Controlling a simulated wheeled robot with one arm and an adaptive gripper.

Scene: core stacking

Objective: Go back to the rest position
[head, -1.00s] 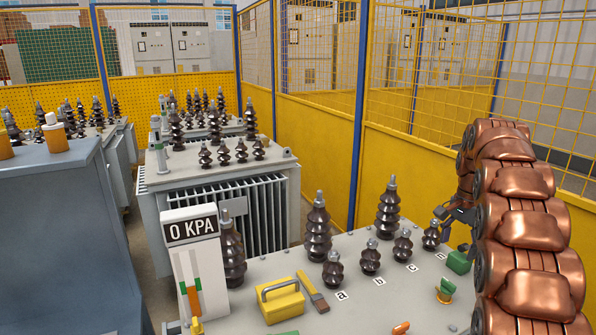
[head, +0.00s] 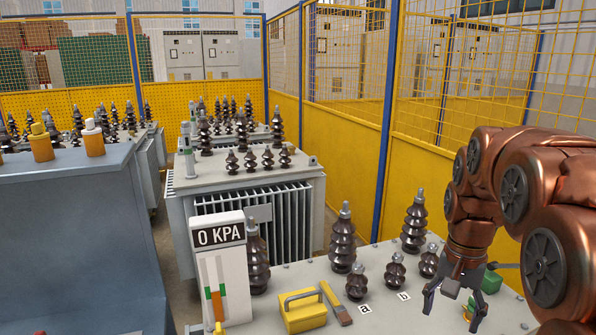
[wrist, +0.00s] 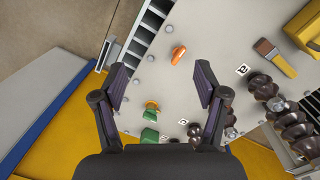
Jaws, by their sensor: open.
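My gripper (head: 453,300) hangs from the copper-coloured arm at the right of the head view, fingers pointing down over the transformer's grey top (head: 385,325). Its two fingers are spread, with nothing between them. In the wrist view the open gripper (wrist: 160,85) shows dark fingers apart above the grey top. An orange piece (wrist: 178,54) lies beyond the fingertips. A green piece (wrist: 150,137) and a yellow-and-orange piece (wrist: 152,105) show between the fingers, lower down. The arm hides part of the top's right side in the head view.
Brown insulators (head: 342,240) stand on the grey top, with labels a (head: 365,308) and b (head: 403,296). A yellow handled box (head: 303,312), a brush (head: 337,303) and a 0 KPA gauge (head: 220,260) are at the left. A yellow fence (head: 340,170) runs behind.

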